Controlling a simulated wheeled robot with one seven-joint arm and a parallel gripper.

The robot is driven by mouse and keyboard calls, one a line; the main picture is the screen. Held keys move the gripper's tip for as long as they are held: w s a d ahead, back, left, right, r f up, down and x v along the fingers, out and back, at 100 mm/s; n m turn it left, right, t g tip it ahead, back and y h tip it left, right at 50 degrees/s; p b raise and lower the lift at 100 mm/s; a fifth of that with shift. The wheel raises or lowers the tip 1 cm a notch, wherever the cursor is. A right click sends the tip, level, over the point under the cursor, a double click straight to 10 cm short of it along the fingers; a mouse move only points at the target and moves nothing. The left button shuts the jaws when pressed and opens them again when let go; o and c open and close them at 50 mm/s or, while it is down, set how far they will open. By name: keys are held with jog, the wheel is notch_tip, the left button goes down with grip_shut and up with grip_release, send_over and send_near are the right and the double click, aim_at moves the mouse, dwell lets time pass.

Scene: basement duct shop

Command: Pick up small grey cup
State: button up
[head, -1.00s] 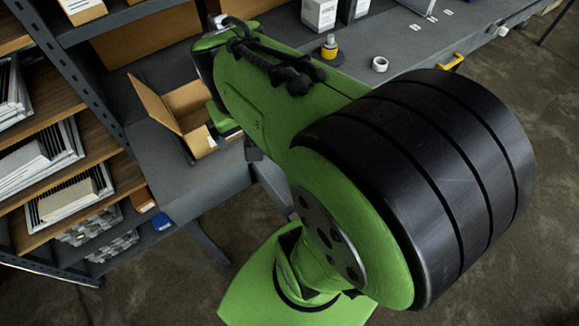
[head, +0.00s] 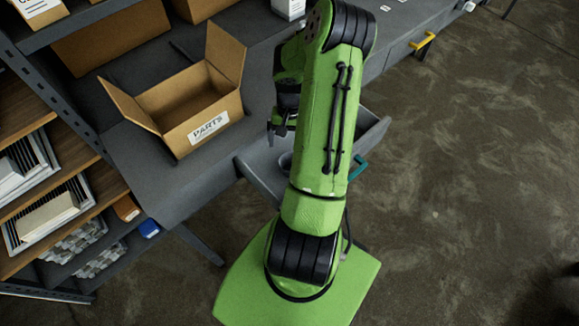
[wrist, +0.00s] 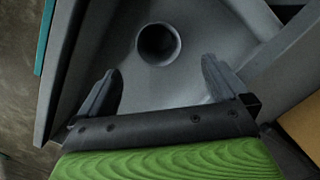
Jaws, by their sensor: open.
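The small grey cup (wrist: 158,44) stands in an open grey drawer (wrist: 190,88); the wrist view looks down into its round mouth. In the head view a small part of the cup (head: 286,161) shows beside my arm, and the rest is hidden. My gripper (wrist: 162,80) is open and empty, its two fingers spread wide. The cup appears beyond the fingertips and roughly centred between them. In the head view my gripper (head: 280,130) points down near the drawer (head: 373,140), partly covered by my arm.
An open cardboard box marked PARTS (head: 190,105) stands on the grey bench left of my gripper. The drawer has a teal handle (head: 359,167). A shelf rack (head: 50,190) stands at the left. The floor at the right is clear.

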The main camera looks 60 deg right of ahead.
send_near(290, 161)
jog(key=a+f, duration=0.1)
jog(key=f, duration=0.1)
jog(key=s+a+f, duration=0.1)
jog(key=f, duration=0.1)
jog(key=s+a+f, duration=0.1)
jog(key=f, duration=0.1)
jog(key=shift+s+a, duration=0.2)
jog(key=shift+c, duration=0.3)
jog(key=c, duration=0.9)
